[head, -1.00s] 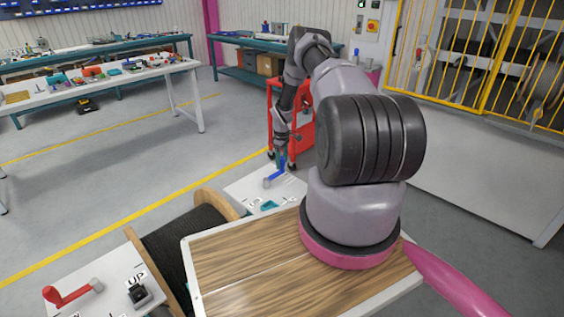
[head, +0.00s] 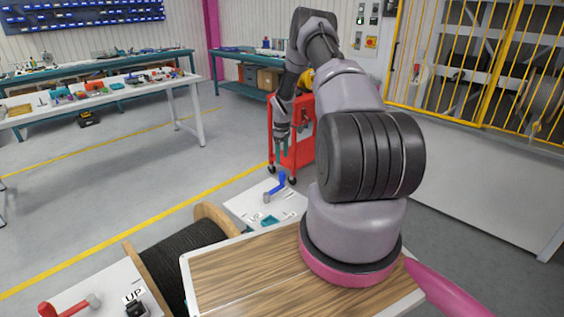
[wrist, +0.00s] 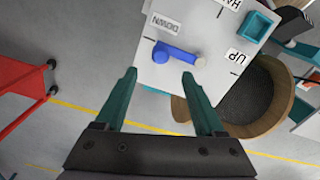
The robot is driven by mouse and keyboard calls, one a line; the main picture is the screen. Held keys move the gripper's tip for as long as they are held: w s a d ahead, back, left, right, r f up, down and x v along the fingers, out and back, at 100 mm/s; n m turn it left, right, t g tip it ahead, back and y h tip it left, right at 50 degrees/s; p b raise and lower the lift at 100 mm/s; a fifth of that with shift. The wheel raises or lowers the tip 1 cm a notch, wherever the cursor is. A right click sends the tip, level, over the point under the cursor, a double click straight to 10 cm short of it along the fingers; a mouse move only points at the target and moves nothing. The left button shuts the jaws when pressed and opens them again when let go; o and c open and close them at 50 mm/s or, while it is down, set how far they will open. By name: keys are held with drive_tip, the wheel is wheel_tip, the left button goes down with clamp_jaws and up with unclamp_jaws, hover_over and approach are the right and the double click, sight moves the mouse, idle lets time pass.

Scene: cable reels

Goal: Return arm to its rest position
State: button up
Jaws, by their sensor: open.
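My gripper (wrist: 160,100) is open and empty, its two green fingers apart in the wrist view. In the head view my gripper (head: 283,150) hangs above and beyond a blue lever (head: 275,186), with a clear gap between them. The blue lever lies on a white panel (head: 243,205) beside the cable reel. In the wrist view the blue lever (wrist: 175,54) shows past the fingertips, between DOWN and UP labels, untouched. My arm is bent, reaching up from its pink-ringed base and then down to the gripper.
A cable reel (head: 183,256) with dark cable stands between two white panels. A red lever (head: 68,305) is on the near-left panel. A red cart (head: 297,145) stands behind my gripper. Workbenches line the back, and a yellow fence (head: 455,60) is at right. Open floor lies left.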

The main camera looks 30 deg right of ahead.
idle(0.4)
drive_tip(key=a+r+m+t, duration=0.1)
drive_tip(key=a+r, duration=0.1)
drive_tip(key=r, duration=0.8)
drive_tip(key=a+r+m+t, duration=0.1)
drive_tip(key=a+r, duration=0.2)
drive_tip(key=r, duration=0.8)
drive_tip(key=s+a+r+m, duration=0.1)
drive_tip(key=s+a+r, duration=0.15)
drive_tip(key=r, duration=0.35)
drive_tip(key=s+a+r+m+t, duration=0.1)
drive_tip(key=s+r, duration=0.2)
drive_tip(key=r, duration=0.2)
drive_tip(key=s+a+r+m, duration=0.1)
drive_tip(key=s+a+r, duration=0.15)
drive_tip(key=r, duration=0.35)
drive_tip(key=s+a+r+m+t, duration=0.1)
drive_tip(key=s+a+r+m, duration=0.15)
drive_tip(key=s+r, duration=0.45)
drive_tip(key=s+a+r+m+t, duration=0.1)
drive_tip(key=s+a+r, duration=0.35)
drive_tip(key=s, duration=0.45)
drive_tip(key=s+a+m+t+y, duration=0.1)
drive_tip(key=s, duration=0.7)
drive_tip(key=s+a+r+m+t+y, duration=0.1)
drive_tip(key=s+a+m, duration=0.1)
drive_tip(key=s, duration=0.6)
drive_tip(key=shift+a+r, duration=0.25)
drive_tip(key=shift+a, duration=0.05)
